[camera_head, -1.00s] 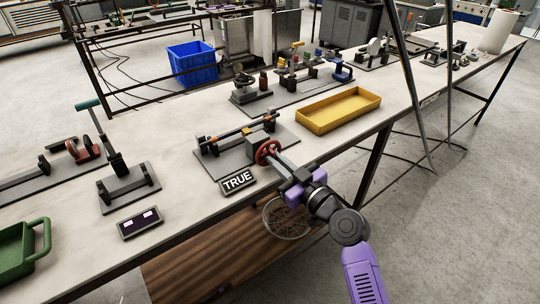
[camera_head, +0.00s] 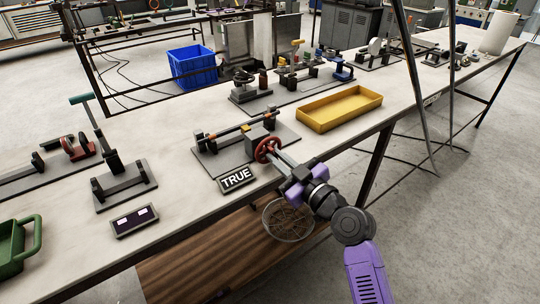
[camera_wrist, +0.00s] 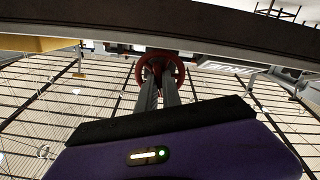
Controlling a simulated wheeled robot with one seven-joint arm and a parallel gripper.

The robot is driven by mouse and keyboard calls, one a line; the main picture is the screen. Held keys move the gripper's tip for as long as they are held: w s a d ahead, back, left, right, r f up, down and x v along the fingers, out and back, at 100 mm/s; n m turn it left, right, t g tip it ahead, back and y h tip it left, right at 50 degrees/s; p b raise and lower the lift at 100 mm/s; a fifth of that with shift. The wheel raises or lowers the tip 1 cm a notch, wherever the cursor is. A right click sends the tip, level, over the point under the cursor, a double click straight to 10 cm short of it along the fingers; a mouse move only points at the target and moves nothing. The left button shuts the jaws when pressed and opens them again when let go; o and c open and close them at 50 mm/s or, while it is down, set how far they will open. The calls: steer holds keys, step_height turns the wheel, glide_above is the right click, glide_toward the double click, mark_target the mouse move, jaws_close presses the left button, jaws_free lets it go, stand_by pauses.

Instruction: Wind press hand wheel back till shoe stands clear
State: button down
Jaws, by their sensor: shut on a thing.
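The press (camera_head: 220,152) stands on a grey base plate near the bench's front edge, behind a plate reading TRUE (camera_head: 237,179). Its red hand wheel (camera_head: 267,149) faces my arm, and it also shows in the wrist view (camera_wrist: 160,70). An orange-brown rod (camera_head: 228,131) lies along the press frame. My gripper (camera_head: 279,158) reaches in from the lower right. Its long grey fingers (camera_wrist: 158,95) are close together, with their tips at the wheel. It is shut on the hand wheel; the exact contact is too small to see. The shoe cannot be made out clearly.
A yellow tray (camera_head: 340,108) lies right of the press. A lever fixture (camera_head: 122,180) and a small dark display box (camera_head: 135,221) stand left. A green tray (camera_head: 14,246) is at the far left.

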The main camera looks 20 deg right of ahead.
steer(key=shift+f+n+b, duration=0.1)
steer(key=shift+n+b, duration=1.5)
steer(key=shift+b, duration=1.05)
steer(key=shift+n+b, duration=0.4)
steer(key=shift+b, duration=0.15)
steer(key=shift+n+b, duration=0.6)
steer(key=shift+b, duration=0.55)
steer(key=shift+n+b, duration=0.4)
steer(key=shift+b, duration=0.05)
steer(key=shift+n+b, duration=0.3)
steer(key=shift+b, duration=0.3)
steer(key=shift+n+b, duration=0.7)
steer(key=shift+b, duration=0.2)
steer(key=shift+n+b, duration=0.4)
steer(key=shift+b, duration=0.35)
steer(key=shift+n+b, duration=0.6)
steer(key=shift+b, duration=0.05)
steer(key=shift+n+b, duration=0.7)
steer(key=shift+b, duration=0.4)
